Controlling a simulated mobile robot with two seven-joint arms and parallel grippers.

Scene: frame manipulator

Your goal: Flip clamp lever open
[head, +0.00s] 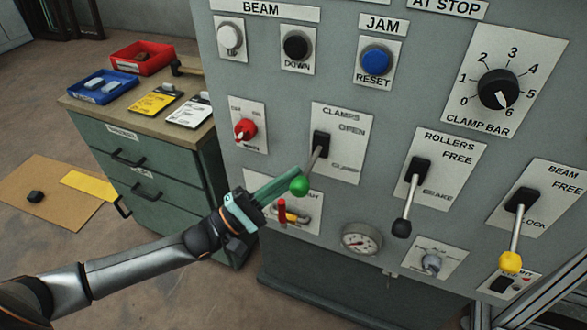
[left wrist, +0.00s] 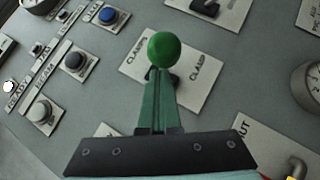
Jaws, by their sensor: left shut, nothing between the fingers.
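The clamp lever has a green ball knob (head: 300,186) on a thin rod from a black pivot, on a white plate marked CLAMPS (head: 346,120). The lever points down, away from the OPEN label and beside the lower, blurred label. My left gripper (head: 294,175) has its green fingers together and empty, with the tips at the knob. In the left wrist view, the green knob (left wrist: 164,48) shows just beyond the closed fingertips (left wrist: 160,76). I cannot tell whether they touch. The rod is mostly hidden there. My right gripper is not in view.
The rollers lever with a black knob (head: 401,228) and the beam lever with a yellow knob (head: 511,262) stick out to the right. A red switch (head: 245,129) is left of the clamp plate. A gauge (head: 361,239) sits below. A green cabinet (head: 150,180) stands left.

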